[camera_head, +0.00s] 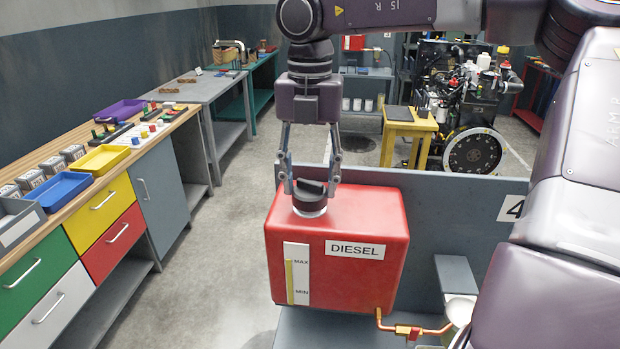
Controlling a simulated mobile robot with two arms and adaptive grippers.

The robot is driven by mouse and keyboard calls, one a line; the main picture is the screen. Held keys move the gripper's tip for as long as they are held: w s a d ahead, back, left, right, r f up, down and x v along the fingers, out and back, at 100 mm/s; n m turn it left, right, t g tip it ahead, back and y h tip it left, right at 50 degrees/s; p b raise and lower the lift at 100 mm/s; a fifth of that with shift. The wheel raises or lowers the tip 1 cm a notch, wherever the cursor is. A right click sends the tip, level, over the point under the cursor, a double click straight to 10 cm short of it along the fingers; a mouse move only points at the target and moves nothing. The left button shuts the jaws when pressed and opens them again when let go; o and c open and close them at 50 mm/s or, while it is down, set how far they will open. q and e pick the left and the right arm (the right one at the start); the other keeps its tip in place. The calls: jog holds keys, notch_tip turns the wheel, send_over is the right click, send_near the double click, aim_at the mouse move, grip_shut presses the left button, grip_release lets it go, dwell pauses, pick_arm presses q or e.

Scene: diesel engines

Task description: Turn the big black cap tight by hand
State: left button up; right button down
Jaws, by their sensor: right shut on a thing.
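The big black cap (309,197) sits on a pale neck on top of the red diesel tank (375,225). My right gripper (310,187) points straight down over the tank, with its two fingers on either side of the cap, shut on it. The cap looks level on its neck; whether its thread is tight cannot be seen. The tank front carries a DIESEL label and a level gauge (297,273) marked MAX and MIN. My left gripper is not in view.
A grey panel (450,205) stands behind the tank. A workbench (150,140) with coloured trays runs along the left. An engine (465,95) and yellow stool (408,125) stand behind.

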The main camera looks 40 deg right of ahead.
aim_at(310, 181)
jog(key=shift+f, duration=0.15)
jog(key=shift+m+b, duration=0.5)
jog(key=shift+b, duration=0.05)
jog(key=c, duration=1)
grip_release()
jog(key=shift+o, duration=0.2)
jog(key=shift+c, duration=0.4)
jog(key=shift+r+p, duration=2.75)
jog(key=shift+r, duration=0.9)
jog(key=shift+f, duration=0.1)
